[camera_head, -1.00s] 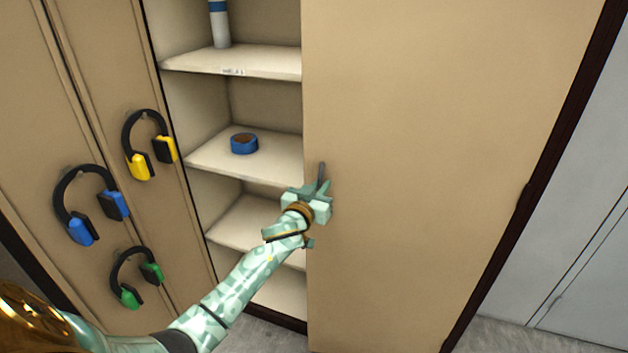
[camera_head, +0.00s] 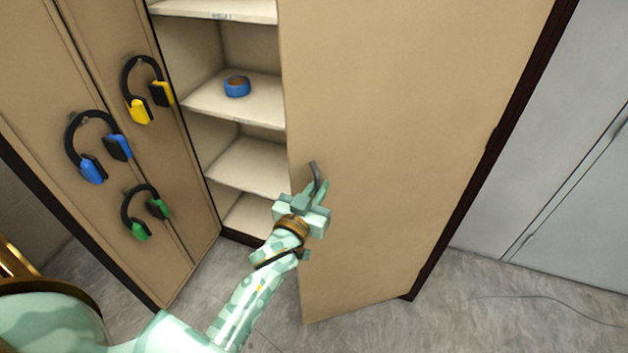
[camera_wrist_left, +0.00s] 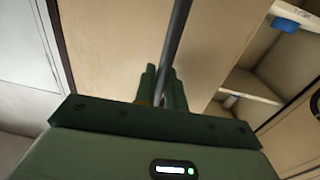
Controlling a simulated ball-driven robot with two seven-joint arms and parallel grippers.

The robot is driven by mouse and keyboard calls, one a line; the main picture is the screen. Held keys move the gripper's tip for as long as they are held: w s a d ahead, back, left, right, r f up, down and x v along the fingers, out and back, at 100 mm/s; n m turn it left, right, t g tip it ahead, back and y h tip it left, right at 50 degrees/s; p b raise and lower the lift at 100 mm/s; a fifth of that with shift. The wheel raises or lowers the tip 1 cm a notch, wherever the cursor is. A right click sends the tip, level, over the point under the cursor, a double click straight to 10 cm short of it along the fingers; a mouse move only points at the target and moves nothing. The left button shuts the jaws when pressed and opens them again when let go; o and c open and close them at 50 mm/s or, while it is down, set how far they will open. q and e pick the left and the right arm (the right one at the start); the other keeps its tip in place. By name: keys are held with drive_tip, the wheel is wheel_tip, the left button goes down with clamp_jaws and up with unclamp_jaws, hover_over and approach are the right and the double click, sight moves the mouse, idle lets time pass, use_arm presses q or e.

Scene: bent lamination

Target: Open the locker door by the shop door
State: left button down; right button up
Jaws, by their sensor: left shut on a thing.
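The tan locker door (camera_head: 400,130) stands partly open, swung out from its hinge side at the right. Its dark bar handle (camera_head: 315,177) is near the door's free left edge. My left gripper (camera_head: 312,195) is shut on the handle. In the left wrist view the handle (camera_wrist_left: 176,50) runs up between the two green fingers (camera_wrist_left: 163,90). The lower part of the handle is hidden by the gripper. My right gripper is in neither view.
Behind the door are open shelves (camera_head: 250,100) with a blue tape roll (camera_head: 237,87). Grey doors (camera_head: 570,150) stand at right. The grey floor (camera_head: 430,320) is clear except for a thin cable.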

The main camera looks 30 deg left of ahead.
use_arm(q)
drive_tip(key=c, duration=1.6)
unclamp_jaws()
drive_tip(key=shift+o, duration=0.2)
drive_tip(key=s, duration=1.6)
drive_tip(key=shift+s+d, duration=0.15)
drive_tip(key=shift+d, duration=0.2)
